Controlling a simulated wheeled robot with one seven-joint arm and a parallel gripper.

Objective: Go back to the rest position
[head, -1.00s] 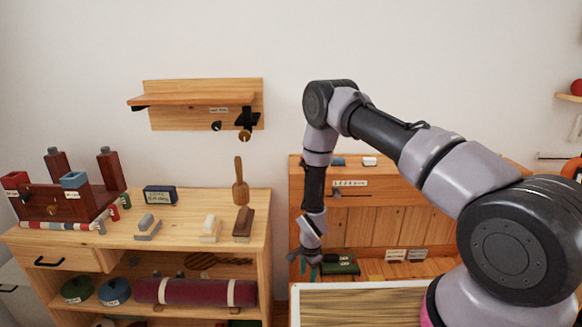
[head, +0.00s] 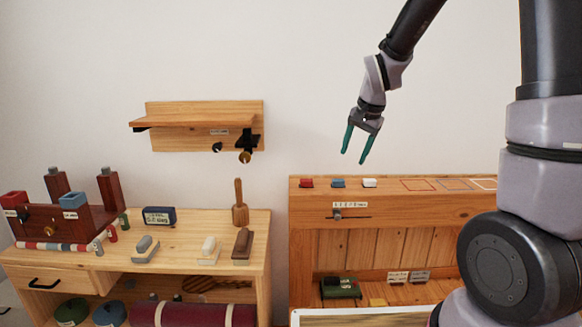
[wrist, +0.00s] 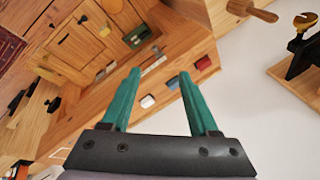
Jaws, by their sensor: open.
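My gripper (head: 356,143) is open and empty, with green fingers pointing down. In the head view it hangs in the air in front of the white wall, above the wooden cabinet (head: 400,207) on the right. In the wrist view the two fingers (wrist: 157,98) are spread apart with nothing between them. Past the fingertips, a white block (wrist: 147,101), a blue block (wrist: 173,82) and a red block (wrist: 203,63) lie on the cabinet top, clear of the fingers.
A wooden workbench (head: 190,232) stands at the left with blocks, a mallet (head: 239,203) and a dark red rack (head: 85,222). A wall shelf (head: 195,121) hangs above it. A green box (head: 340,288) sits in the cabinet's lower opening. The air around my gripper is clear.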

